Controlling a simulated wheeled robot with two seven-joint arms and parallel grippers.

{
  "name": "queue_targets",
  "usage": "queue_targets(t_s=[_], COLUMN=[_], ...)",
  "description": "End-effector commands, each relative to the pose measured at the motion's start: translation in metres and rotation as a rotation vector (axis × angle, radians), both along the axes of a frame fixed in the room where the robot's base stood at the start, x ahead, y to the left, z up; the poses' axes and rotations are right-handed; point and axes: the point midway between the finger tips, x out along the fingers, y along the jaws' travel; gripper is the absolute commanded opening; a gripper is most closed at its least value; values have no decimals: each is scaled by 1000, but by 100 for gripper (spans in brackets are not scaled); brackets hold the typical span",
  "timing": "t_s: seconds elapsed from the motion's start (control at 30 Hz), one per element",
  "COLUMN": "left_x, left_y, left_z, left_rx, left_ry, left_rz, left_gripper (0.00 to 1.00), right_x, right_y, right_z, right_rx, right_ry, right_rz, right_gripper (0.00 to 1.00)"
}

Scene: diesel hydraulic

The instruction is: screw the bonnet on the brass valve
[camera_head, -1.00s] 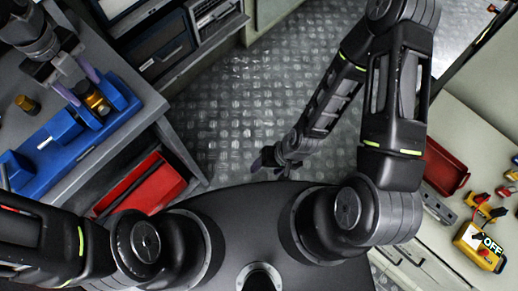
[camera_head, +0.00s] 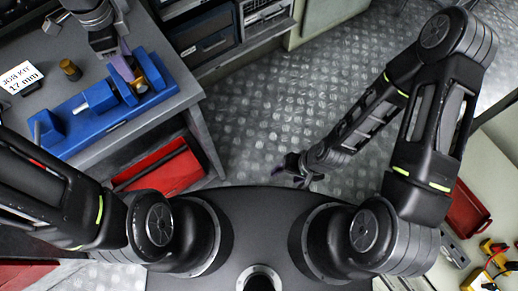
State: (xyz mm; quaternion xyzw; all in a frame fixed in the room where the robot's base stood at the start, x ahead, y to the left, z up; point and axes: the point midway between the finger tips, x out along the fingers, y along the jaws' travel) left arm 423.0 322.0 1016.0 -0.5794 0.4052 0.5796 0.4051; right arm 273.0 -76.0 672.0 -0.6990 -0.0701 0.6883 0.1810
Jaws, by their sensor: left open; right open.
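The brass valve (camera_head: 151,72) sits in the blue vise-like fixture (camera_head: 92,126) on the grey bench. It is partly hidden by my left gripper. A small dark brass piece (camera_head: 70,69), which looks like the bonnet, stands on the bench to the left of the fixture, apart from any gripper. My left gripper (camera_head: 128,76) points down over the fixture, right beside the valve; its purple fingers are open, and I cannot tell whether they touch the valve. My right gripper (camera_head: 297,172) is open and empty, low over the floor, far from the bench.
A white job card (camera_head: 21,77) stands on the bench at left. A red bin (camera_head: 165,170) is below the bench edge. Another red tray (camera_head: 466,208) and yellow tools (camera_head: 480,281) are at the right counter. Metal floor (camera_head: 260,110) is open between.

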Motion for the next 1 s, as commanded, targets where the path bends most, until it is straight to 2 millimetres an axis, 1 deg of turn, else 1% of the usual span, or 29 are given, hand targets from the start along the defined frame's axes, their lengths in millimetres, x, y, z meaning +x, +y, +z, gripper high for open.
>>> queue_targets(t_s=[0.1,0.4,0.5,0.6,0.7,0.9,0.93,1.0], left_x=[0,0,0,0,0,0,0,0], left_y=[0,0,0,0,0,0,0,0], left_z=[0,0,0,0,0,0,0,0], left_rx=[0,0,0,0,0,0,0,0], left_ry=[0,0,0,0,0,0,0,0], left_rz=[215,782,966,1105,1174,1182,1182,1181], left_gripper=[51,51,51,51,51,51,50,45], right_x=[0,0,0,0,0,0,0,0], right_y=[0,0,0,0,0,0,0,0], right_z=[0,0,0,0,0,0,0,0], right_rx=[0,0,0,0,0,0,0,0], right_ry=[0,0,0,0,0,0,0,0], right_rz=[0,0,0,0,0,0,0,0], right_gripper=[60,60,60,60,60,60,60,60])
